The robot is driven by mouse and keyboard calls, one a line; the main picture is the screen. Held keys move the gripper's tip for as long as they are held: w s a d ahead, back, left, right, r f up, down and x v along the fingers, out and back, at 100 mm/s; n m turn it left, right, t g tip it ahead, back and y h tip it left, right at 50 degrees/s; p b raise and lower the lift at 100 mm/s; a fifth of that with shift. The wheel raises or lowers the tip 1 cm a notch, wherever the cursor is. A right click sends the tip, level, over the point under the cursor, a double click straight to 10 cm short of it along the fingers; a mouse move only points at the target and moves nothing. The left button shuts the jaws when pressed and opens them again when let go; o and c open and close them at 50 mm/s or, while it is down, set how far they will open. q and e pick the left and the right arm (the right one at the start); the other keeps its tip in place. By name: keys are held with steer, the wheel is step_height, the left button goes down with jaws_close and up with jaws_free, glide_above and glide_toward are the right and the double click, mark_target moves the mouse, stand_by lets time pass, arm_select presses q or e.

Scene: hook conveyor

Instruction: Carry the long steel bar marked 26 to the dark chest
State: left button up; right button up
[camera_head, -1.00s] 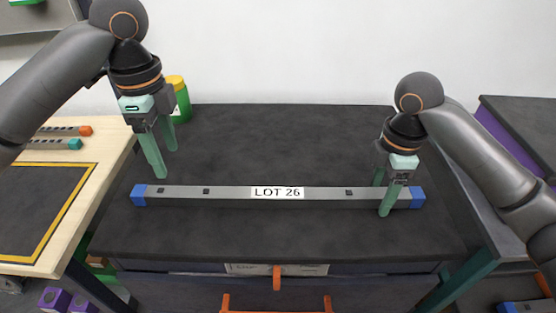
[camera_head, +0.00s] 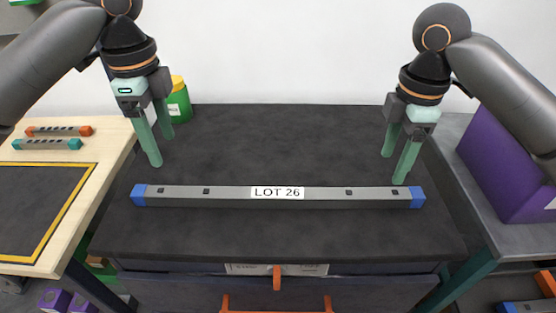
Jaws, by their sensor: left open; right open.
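The long steel bar (camera_head: 330,197) lies across the dark table top, with a white label reading LOT 26 and a blue cap at each end. My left gripper (camera_head: 162,152) is open and empty above the table, behind the bar's left end. My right gripper (camera_head: 393,170) is open and empty, above and behind the bar near its right end.
A wooden table (camera_head: 112,170) at the left holds a yellow-bordered dark mat (camera_head: 40,205) and two short bars. A green jar with a yellow lid (camera_head: 178,103) stands at the back left. A purple box (camera_head: 500,165) stands on the grey surface at right. The dark table top (camera_head: 290,140) is otherwise clear.

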steer(key=shift+r, duration=1.45)
